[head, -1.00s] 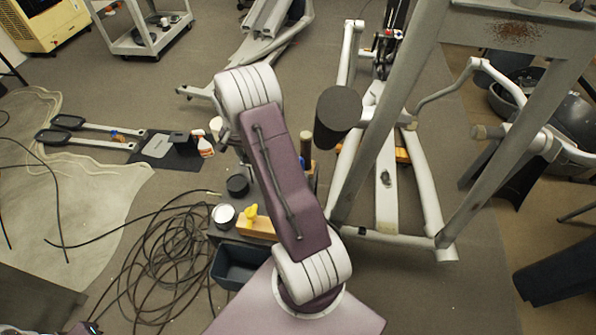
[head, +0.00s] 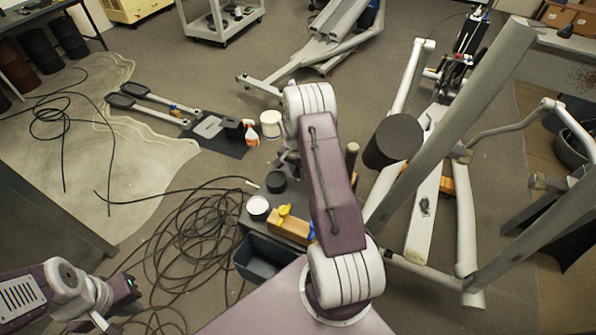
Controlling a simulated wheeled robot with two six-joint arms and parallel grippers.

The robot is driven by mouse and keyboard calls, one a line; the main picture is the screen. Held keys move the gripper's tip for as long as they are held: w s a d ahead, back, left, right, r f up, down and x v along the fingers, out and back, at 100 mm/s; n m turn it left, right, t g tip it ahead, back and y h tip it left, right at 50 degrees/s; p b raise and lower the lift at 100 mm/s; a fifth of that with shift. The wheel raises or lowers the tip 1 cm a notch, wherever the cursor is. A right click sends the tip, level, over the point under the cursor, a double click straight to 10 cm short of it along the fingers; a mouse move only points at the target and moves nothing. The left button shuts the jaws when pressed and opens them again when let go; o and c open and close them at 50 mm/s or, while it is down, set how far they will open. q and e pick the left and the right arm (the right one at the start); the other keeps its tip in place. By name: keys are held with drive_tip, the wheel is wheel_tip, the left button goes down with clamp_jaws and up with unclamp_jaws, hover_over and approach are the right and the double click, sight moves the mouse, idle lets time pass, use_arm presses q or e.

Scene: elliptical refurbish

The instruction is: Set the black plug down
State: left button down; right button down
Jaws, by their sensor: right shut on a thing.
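My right arm reaches away from me over the dark cart top (head: 294,233). My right gripper (head: 284,160) shows only as small grey parts beyond the arm's far end. It is shut, but the black plug in it cannot be made out, hidden by the arm. A short black round piece (head: 276,182) stands on the cart just below the gripper; whether it touches the gripper is unclear. My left gripper (head: 98,323) is low at the bottom left, partly cut off by the frame edge, far from the cart; its opening is unclear.
On the cart stand a white-topped tin (head: 258,206) and a wooden block with a yellow piece (head: 289,224), with a dark bin (head: 268,257) in front. Coiled black cable (head: 185,240) lies left. The exercise machine's frame (head: 455,150) and dark roller (head: 393,141) stand close right.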

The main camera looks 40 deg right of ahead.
drive_tip(key=shift+d+f, duration=0.15)
drive_tip(key=shift+f, duration=0.2)
drive_tip(key=c, duration=1.2)
unclamp_jaws()
drive_tip(key=shift+r, duration=0.1)
drive_tip(key=shift+r, duration=0.3)
drive_tip(key=r, duration=0.4)
drive_tip(key=a+r, duration=0.1)
drive_tip(key=r, duration=0.6)
drive_tip(key=shift+s+a+r, duration=0.3)
drive_tip(key=shift+s+a, duration=0.05)
drive_tip(key=shift+s, duration=0.05)
